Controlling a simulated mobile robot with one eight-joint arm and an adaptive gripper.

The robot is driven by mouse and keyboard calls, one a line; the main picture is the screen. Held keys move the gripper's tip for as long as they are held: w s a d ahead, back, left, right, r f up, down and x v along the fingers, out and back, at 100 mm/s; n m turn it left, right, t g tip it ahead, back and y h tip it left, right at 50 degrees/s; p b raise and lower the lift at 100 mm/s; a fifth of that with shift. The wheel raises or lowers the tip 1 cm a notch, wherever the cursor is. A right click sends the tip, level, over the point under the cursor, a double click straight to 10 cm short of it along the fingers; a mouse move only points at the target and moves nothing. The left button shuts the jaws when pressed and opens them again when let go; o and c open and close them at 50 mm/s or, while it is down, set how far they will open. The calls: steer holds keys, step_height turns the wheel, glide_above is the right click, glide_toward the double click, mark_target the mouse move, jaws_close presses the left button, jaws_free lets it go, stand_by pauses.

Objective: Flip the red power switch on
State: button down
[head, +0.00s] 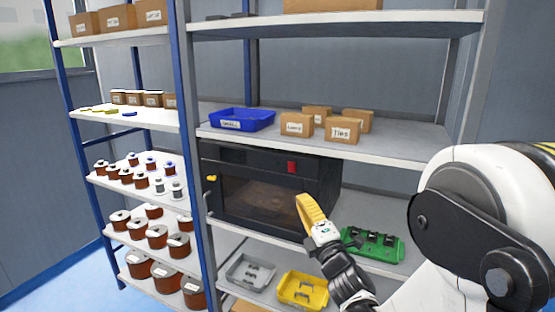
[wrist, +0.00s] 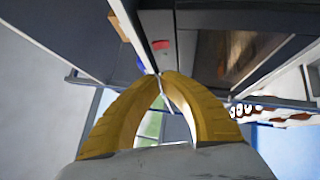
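The red power switch (head: 291,167) is a small red block on the upper right front of a black oven-like cabinet (head: 262,158) on the middle shelf. It also shows in the wrist view (wrist: 160,45), just beyond my fingertips. My gripper (head: 300,199) has yellow fingers and is in front of the cabinet, lower than the switch and slightly right of it in the head view. In the wrist view the curved fingers come together at their tips (wrist: 169,75), with nothing seen between them. The fingers look apart from the switch. Whether the switch is on cannot be told.
A yellow knob (head: 211,178) sits at the cabinet's left front. A shelf with a blue bin (head: 241,119) and small boxes is above. Wire spools (head: 157,237) fill the left shelves.

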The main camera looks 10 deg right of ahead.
mark_target(292, 168)
steer(key=shift+w+a+f+n+y, duration=0.1)
steer(key=shift+w+a+n+y, duration=0.25)
steer(key=shift+a+n+y, duration=0.4)
steer(key=shift+d+n, duration=0.15)
steer(key=shift+n, duration=0.1)
steer(key=x, duration=0.4)
steer(key=d+b+x, duration=0.1)
steer(key=x, duration=0.3)
steer(key=d+b+x, duration=0.1)
steer(key=x, duration=0.3)
steer(key=shift+w+d+r, duration=0.1)
steer(key=shift+w+r, duration=0.05)
steer(key=shift+r, duration=0.1)
steer(key=shift+w+d+r+b, duration=0.2)
steer(key=shift+w+r+b, duration=0.1)
steer(key=shift+w, duration=0.1)
